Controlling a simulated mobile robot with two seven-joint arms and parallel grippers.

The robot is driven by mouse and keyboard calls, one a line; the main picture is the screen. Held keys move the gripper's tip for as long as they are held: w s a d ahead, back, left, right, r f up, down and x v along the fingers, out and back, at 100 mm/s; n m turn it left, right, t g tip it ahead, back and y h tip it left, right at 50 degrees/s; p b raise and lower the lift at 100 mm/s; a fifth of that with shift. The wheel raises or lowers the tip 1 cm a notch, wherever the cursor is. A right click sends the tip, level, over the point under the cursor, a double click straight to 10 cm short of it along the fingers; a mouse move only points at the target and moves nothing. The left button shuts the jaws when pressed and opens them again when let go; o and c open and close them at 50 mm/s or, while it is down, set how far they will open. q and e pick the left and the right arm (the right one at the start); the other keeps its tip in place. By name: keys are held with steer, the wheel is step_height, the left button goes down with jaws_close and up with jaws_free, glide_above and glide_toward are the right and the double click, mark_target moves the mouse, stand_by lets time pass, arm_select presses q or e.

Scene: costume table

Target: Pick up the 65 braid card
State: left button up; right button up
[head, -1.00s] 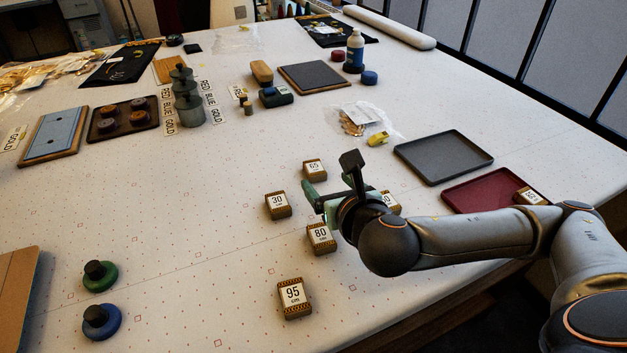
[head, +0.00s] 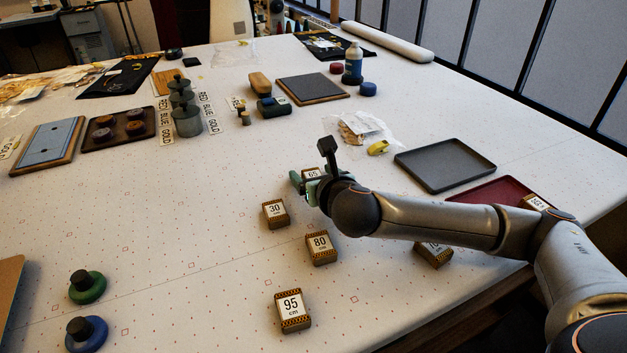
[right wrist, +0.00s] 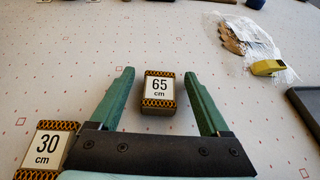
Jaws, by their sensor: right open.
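The 65 braid card (right wrist: 160,89) is a small block with a white label and a patterned brown edge. In the right wrist view it lies on the table between the two green fingers of my right gripper (right wrist: 158,88), with a gap on each side. In the head view the 65 card (head: 312,173) is partly hidden by my right gripper (head: 309,184). The gripper is open and holds nothing. My left gripper is not in view.
The 30 card (head: 275,213) lies just left of my right gripper, with the 80 card (head: 320,247) and 95 card (head: 292,310) nearer. A grey tray (head: 445,164) and a red tray (head: 484,192) lie to the right. A yellow item (head: 378,148) is behind.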

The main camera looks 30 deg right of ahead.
steer(key=shift+c, duration=0.3)
jaws_close()
stand_by(0.4)
